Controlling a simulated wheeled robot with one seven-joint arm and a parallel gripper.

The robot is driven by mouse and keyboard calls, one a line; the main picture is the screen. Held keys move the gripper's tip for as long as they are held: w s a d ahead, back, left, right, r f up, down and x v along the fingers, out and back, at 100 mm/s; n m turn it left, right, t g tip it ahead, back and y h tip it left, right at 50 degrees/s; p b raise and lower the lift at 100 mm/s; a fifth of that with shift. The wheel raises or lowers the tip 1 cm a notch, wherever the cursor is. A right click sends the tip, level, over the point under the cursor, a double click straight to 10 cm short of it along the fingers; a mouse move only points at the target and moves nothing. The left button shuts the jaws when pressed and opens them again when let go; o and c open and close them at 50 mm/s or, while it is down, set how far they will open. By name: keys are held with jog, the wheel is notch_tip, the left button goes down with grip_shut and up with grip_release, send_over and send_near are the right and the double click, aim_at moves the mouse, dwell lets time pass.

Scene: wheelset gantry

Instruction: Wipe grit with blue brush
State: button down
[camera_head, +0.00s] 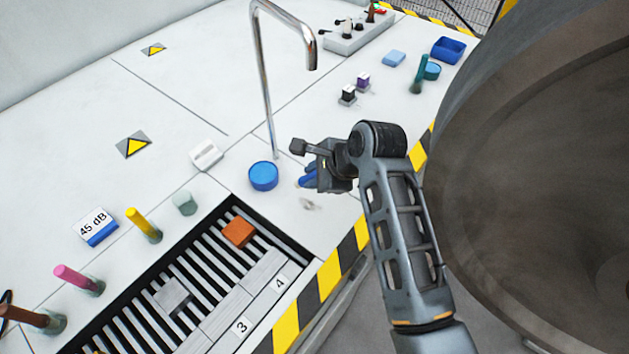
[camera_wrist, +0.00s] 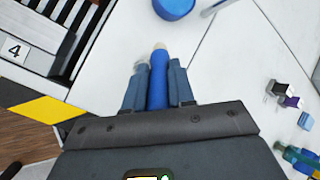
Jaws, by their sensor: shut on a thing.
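The blue brush (camera_head: 307,180) is in my gripper (camera_head: 312,172), close above the white worktop near its striped front edge. In the wrist view, its blue handle (camera_wrist: 157,85) stands between the two grey fingers of my gripper (camera_wrist: 157,88), which are shut on it. A pale tip shows at the handle's far end; the bristles are not clear. A small greyish smudge of grit (camera_head: 309,204) lies on the worktop just below the brush in the head view. I cannot tell whether the brush touches the worktop.
A blue round tub (camera_head: 263,176) stands left of my gripper, beside a tall metal spout (camera_head: 266,90). A slatted grate (camera_head: 190,290) with an orange block (camera_head: 238,232) lies front left. Other brushes stand at left. A large grey drum (camera_head: 540,170) is close on the right.

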jog(key=shift+r, duration=0.65)
jog(key=shift+r, duration=0.1)
jog(key=shift+r, duration=1.4)
jog(key=shift+b+x, duration=0.45)
jog(key=shift+x, duration=0.65)
jog(key=shift+s+d+f, duration=0.1)
